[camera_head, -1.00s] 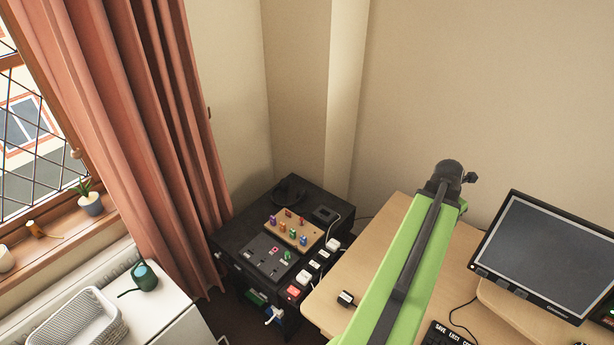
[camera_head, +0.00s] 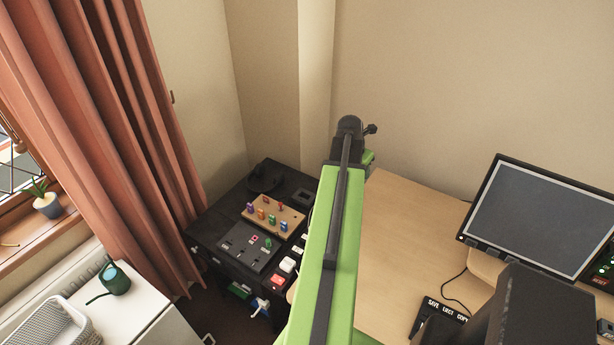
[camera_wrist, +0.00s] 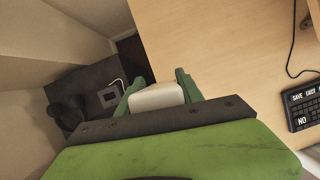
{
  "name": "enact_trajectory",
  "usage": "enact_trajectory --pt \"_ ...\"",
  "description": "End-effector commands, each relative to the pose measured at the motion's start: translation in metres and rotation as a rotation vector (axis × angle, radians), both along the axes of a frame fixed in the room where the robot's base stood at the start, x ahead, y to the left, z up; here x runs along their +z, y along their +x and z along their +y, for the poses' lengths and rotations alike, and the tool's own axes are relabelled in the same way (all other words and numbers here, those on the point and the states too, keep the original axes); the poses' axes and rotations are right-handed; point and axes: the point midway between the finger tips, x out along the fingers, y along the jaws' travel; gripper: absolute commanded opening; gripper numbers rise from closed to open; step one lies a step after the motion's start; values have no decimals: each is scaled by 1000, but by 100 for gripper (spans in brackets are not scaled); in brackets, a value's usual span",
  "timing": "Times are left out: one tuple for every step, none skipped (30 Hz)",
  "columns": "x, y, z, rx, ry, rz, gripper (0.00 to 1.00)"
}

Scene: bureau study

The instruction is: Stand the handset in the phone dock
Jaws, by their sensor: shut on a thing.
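My gripper (camera_wrist: 156,84) is shut on a pale, cream-coloured block, which I take to be the handset (camera_wrist: 157,97). Only its rounded end shows between the two green fingers. In the head view my own arm hides the fingers and the handset. A small dark square unit with a grey top and a pale cable, apparently the phone dock (camera_wrist: 109,97), sits on the black cabinet. It also shows in the head view (camera_head: 302,198), just left of my arm. In the wrist view it lies left of my gripper, apart from the handset.
The black cabinet (camera_head: 212,222) also bears a dark rounded object (camera_head: 265,173), a wooden board with coloured pegs (camera_head: 273,216), a switch panel (camera_head: 247,245) and several small blocks. The wooden desk (camera_head: 410,225) is right of it, with a monitor (camera_head: 540,218). Walls meet behind the cabinet.

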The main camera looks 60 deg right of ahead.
Motion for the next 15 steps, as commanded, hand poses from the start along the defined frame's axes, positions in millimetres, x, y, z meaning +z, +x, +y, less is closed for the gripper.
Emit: enact_trajectory --pt "-35 33 -14 22 0 0 8" --pt "-45 50 -18 34 0 0 8" --pt "-58 73 -23 48 -1 0 8" --pt "-68 91 -27 57 -1 1 8" --pt "-77 108 -29 68 -1 1 8" --pt "-88 131 -31 81 -1 0 8" --pt "-96 146 -32 89 -1 0 8" --pt "-102 161 -33 98 -1 1 8" --pt "-110 179 -33 108 -1 0 8" --pt "-115 190 -33 113 -1 0 8" --pt "-119 201 -33 119 -1 0 8" --pt "-123 212 -32 126 -1 1 8" --pt "-126 219 -32 129 -2 2 8" --pt "-128 225 -31 133 -2 1 8" --pt "-129 231 -31 135 -2 1 8"
